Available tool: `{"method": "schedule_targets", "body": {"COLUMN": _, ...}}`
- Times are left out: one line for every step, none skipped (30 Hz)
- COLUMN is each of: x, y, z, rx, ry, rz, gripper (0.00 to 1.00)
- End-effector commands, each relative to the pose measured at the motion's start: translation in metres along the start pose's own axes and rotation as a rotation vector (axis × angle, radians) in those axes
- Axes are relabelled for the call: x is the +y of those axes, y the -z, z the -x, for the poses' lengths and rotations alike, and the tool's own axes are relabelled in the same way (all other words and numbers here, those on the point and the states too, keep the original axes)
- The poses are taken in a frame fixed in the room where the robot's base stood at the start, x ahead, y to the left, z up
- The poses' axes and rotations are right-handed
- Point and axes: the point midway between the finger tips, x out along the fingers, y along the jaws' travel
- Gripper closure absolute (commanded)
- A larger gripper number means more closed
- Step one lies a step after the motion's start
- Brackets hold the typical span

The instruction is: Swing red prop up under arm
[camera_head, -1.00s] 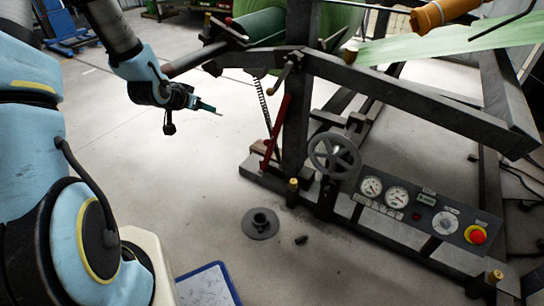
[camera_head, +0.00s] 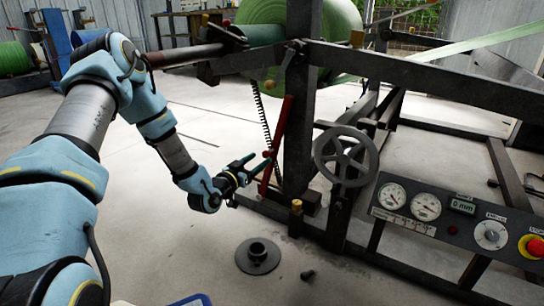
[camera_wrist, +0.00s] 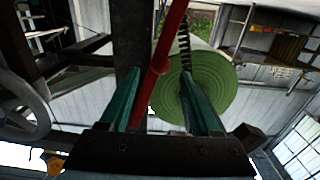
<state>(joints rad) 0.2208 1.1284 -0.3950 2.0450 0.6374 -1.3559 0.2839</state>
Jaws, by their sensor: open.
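The red prop (camera_head: 278,135) is a red bar leaning beside the dark upright post (camera_head: 300,130). Its top is below the dark arm (camera_head: 235,63) that reaches left from the post at roll height; I cannot tell whether they touch. My gripper (camera_head: 261,161) is at the prop's lower half, its teal fingers apart. In the wrist view the red prop (camera_wrist: 163,60) runs slantwise between the two spread fingers (camera_wrist: 160,78), nearer the left one. I cannot tell whether either finger touches it. The prop's lower end is hidden in the wrist view.
A coil spring (camera_head: 263,120) hangs just left of the prop. A handwheel (camera_head: 346,156) and a gauge panel (camera_head: 440,213) stand to the right. The green roll (camera_head: 272,20) is above. A flanged disc (camera_head: 258,256) and a small dark piece (camera_head: 307,275) lie on the floor.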

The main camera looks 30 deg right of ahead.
Motion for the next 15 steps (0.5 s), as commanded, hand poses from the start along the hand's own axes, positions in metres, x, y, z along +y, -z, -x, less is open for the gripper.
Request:
{"method": "schedule_targets", "body": {"x": 0.001, "y": -0.002, "z": -0.009, "rx": 0.003, "ry": -0.001, "rz": -0.001, "gripper": 0.36}}
{"method": "schedule_targets", "body": {"x": 0.0, "y": -0.003, "z": -0.015, "rx": 0.003, "ry": 0.0, "rz": -0.001, "gripper": 0.36}}
{"method": "schedule_targets", "body": {"x": 0.0, "y": -0.003, "z": -0.023, "rx": 0.003, "ry": -0.001, "rz": -0.002, "gripper": 0.36}}
{"method": "schedule_targets", "body": {"x": 0.0, "y": -0.003, "z": -0.028, "rx": 0.003, "ry": 0.0, "rz": -0.002, "gripper": 0.36}}
{"method": "schedule_targets", "body": {"x": 0.0, "y": -0.003, "z": -0.034, "rx": 0.003, "ry": 0.0, "rz": -0.002, "gripper": 0.36}}
{"method": "schedule_targets", "body": {"x": 0.0, "y": -0.003, "z": -0.042, "rx": 0.003, "ry": 0.0, "rz": -0.002, "gripper": 0.36}}
{"method": "schedule_targets", "body": {"x": 0.0, "y": -0.003, "z": -0.048, "rx": 0.003, "ry": 0.0, "rz": -0.002, "gripper": 0.36}}
{"method": "schedule_targets", "body": {"x": 0.0, "y": -0.003, "z": -0.053, "rx": 0.002, "ry": 0.0, "rz": -0.002, "gripper": 0.36}}
{"method": "schedule_targets", "body": {"x": 0.0, "y": -0.003, "z": -0.059, "rx": 0.002, "ry": 0.0, "rz": -0.002, "gripper": 0.36}}
{"method": "schedule_targets", "body": {"x": 0.0, "y": -0.003, "z": -0.064, "rx": 0.001, "ry": 0.0, "rz": -0.001, "gripper": 0.36}}
{"method": "schedule_targets", "body": {"x": 0.0, "y": -0.003, "z": -0.068, "rx": 0.002, "ry": 0.001, "rz": 0.0, "gripper": 0.36}}
{"method": "schedule_targets", "body": {"x": 0.0, "y": -0.003, "z": -0.073, "rx": 0.001, "ry": 0.001, "rz": 0.0, "gripper": 0.36}}
{"method": "schedule_targets", "body": {"x": 0.0, "y": -0.003, "z": -0.076, "rx": 0.0, "ry": 0.001, "rz": 0.0, "gripper": 0.36}}
{"method": "schedule_targets", "body": {"x": -0.001, "y": -0.002, "z": -0.079, "rx": 0.0, "ry": 0.001, "rz": 0.0, "gripper": 0.36}}
{"method": "schedule_targets", "body": {"x": -0.001, "y": -0.002, "z": -0.083, "rx": 0.0, "ry": 0.001, "rz": 0.0, "gripper": 0.36}}
